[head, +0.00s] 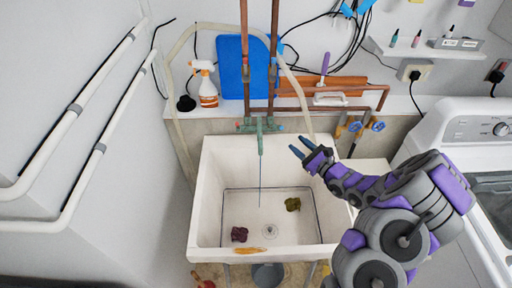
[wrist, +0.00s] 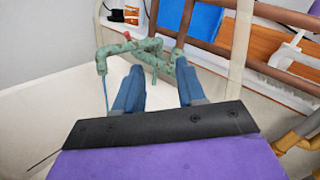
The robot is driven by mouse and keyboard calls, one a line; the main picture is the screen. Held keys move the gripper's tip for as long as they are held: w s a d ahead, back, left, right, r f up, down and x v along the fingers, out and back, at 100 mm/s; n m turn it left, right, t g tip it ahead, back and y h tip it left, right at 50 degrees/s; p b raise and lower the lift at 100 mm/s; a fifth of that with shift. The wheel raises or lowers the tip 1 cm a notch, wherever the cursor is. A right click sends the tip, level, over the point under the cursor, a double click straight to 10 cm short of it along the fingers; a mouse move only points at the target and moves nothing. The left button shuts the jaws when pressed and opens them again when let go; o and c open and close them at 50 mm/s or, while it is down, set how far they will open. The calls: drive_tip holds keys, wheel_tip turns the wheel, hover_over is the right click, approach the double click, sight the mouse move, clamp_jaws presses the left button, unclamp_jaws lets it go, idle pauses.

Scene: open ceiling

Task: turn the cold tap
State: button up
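A weathered green tap (head: 260,126) stands at the back of the white sink. It shows close ahead in the wrist view (wrist: 150,47), with a red handle (wrist: 127,36) on it. A thin blue line, seemingly water, drops from its spout into the sink. A cold handle cannot be clearly made out in the wrist view; a finger may cover it. My gripper (head: 297,143) is right of the tap, above the sink's back right part. Its two blue fingers (wrist: 159,66) are apart, with nothing held between them. The fingertips appear near the tap, but contact cannot be told.
The sink (head: 215,195) holds a dark red and a green cloth-like lump. Brass valves with blue handles (head: 377,125) are at the right. Copper pipes (head: 245,60) and a pale hose (head: 172,95) run near the tap. A washing machine (head: 470,130) stands right.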

drive_tip(key=s+a+r+n+g+y, duration=0.3)
drive_tip(key=s+a+r+n+g, duration=0.1)
drive_tip(key=a, duration=0.4)
drive_tip(key=s+a+r+n+g+y+b, duration=0.1)
drive_tip(key=s+a+r+n+g+y, duration=0.2)
drive_tip(key=s+a+r+n+g, duration=0.2)
drive_tip(key=shift+s+a+r+n, duration=0.9)
drive_tip(key=shift+s+a+r, duration=0.15)
drive_tip(key=shift+a+r, duration=0.4)
drive_tip(key=shift+f, duration=0.1)
drive_tip(key=shift+c, duration=0.2)
